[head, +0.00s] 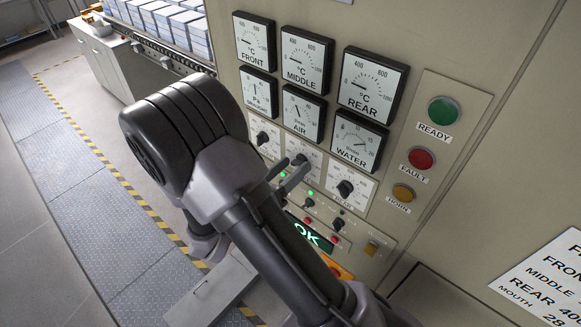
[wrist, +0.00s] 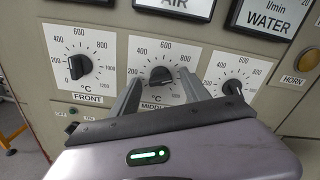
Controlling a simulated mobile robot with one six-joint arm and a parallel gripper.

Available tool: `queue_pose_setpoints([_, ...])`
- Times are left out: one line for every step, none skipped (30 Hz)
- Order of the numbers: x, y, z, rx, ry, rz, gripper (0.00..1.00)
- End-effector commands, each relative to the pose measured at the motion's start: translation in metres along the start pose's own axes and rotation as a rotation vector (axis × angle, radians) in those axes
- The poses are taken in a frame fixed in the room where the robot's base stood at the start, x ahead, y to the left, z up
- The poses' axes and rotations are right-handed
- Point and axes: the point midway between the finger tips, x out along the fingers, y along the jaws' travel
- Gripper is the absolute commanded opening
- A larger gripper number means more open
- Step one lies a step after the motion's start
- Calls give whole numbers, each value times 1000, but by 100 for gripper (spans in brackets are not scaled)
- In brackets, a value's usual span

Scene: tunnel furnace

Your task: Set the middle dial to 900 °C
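The middle dial (wrist: 160,76) is a black knob on a white plate with a scale in °C marked 200, 400, 600, 800 and higher. It sits at the centre of the wrist view, and its lower part is close to the gripper. I cannot read its pointer clearly. My gripper (wrist: 160,84) is open, with one grey finger on each side of the knob and a gap visible on both sides. In the head view my gripper (head: 291,177) is at the panel, and my arm hides part of the dial row.
The front dial (wrist: 78,66) is left of the middle one and the rear dial (wrist: 232,87) is right. Gauges labelled FRONT, MIDDLE (head: 303,59) and REAR sit above. Green, red (head: 421,159) and yellow buttons are at the right. A printed sign (head: 545,280) is at lower right.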

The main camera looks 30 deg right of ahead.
Motion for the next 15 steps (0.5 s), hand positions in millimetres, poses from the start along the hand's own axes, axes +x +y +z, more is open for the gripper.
queue_pose_setpoints([0, 0, 0, 0, 0, 0, 55])
queue_pose_setpoints([0, 0, 0, 0, 0, 0, 55])
queue_pose_setpoints([-1, 0, 0, 0, 0, 0, 55])
queue_pose_setpoints([-3, 0, 0, 0, 0, 1, 55])
queue_pose_setpoints([-7, 1, 0, 1, -1, 2, 55])
queue_pose_setpoints([-12, 1, 0, 1, -2, 3, 55])
queue_pose_setpoints([-19, 2, 0, 2, -2, 4, 55])
queue_pose_setpoints([-26, 2, -1, 2, -2, 5, 55])
queue_pose_setpoints([-38, 2, -1, 3, -3, 6, 55])
queue_pose_setpoints([-49, 2, -1, 2, -3, 7, 55])
queue_pose_setpoints([-59, 2, -2, 1, -3, 7, 55])
queue_pose_setpoints([-74, 2, -1, 2, -3, 8, 55])
queue_pose_setpoints([-84, 2, -1, 2, -3, 7, 55])
queue_pose_setpoints([-94, 2, -1, 2, -2, 7, 55])
queue_pose_setpoints([-108, 2, -1, 2, -3, 8, 55])
